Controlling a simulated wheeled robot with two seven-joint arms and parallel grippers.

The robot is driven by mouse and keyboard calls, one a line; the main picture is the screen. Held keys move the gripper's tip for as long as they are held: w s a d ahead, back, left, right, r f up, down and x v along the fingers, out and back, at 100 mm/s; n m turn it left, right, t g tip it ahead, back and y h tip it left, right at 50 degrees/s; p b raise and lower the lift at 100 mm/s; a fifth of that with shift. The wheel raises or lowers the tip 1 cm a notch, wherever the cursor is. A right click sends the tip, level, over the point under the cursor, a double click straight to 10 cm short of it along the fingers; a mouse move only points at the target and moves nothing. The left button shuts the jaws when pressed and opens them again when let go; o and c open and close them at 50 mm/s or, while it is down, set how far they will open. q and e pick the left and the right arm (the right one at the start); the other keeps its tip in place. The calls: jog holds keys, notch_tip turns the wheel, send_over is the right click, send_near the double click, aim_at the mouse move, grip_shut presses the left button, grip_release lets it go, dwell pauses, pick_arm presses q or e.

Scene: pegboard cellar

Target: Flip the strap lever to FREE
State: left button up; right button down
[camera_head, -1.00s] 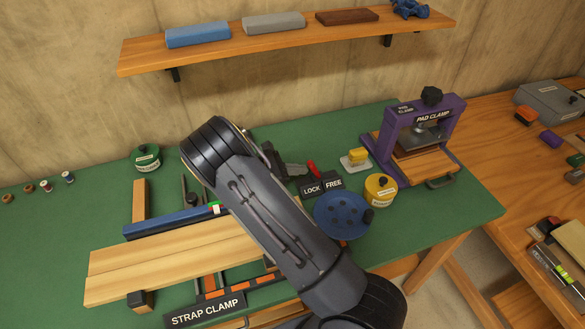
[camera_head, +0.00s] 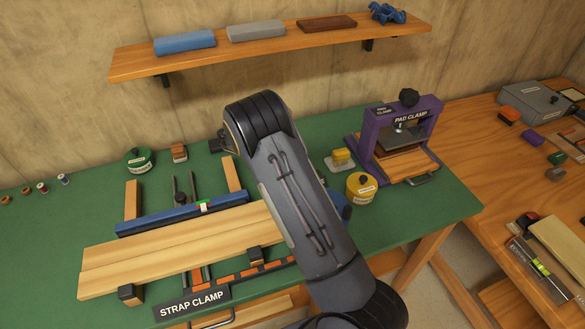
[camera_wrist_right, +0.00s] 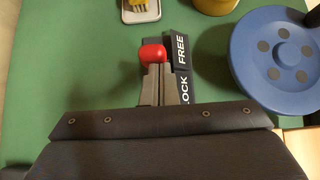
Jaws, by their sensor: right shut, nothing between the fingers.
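The strap lever's red knob (camera_wrist_right: 153,53) shows in the right wrist view, beside the FREE end of the black LOCK/FREE label plate (camera_wrist_right: 182,70). The rest of the lever is hidden behind my fingers. My right gripper (camera_wrist_right: 158,72) is shut and empty. Its fingertips are right at the near side of the red knob, and I cannot tell whether they touch it. In the head view my right arm covers the lever, the label and my right gripper. The strap clamp (camera_head: 193,303) with pale boards (camera_head: 165,258) lies to the left of the arm. My left gripper is not in view.
A blue disc with dark spots (camera_wrist_right: 274,60) is right of the label plate. A wooden shelf (camera_head: 130,66) hangs on the wall.

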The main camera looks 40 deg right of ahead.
jog(key=shift+d+r+t+y, duration=0.15)
jog(key=shift+d+y, duration=0.2)
jog(key=shift+y, duration=0.2)
jog(key=shift+d+r+t+y, duration=0.15)
jog(key=shift+d+y, duration=0.2)
jog(key=shift+y, duration=0.2)
jog(key=shift+r+p, duration=0.1)
jog(key=shift+p, duration=0.35)
jog(key=shift+r+p, duration=0.45)
jog(key=shift+r, duration=0.2)
jog(key=w+a+r+p, duration=0.1)
jog(key=a+r+p, duration=0.2)
jog(key=r, duration=0.6)
jog(key=shift+a+r+p, duration=0.15)
jog(key=shift+a+p, duration=0.05)
jog(key=shift+p, duration=0.95)
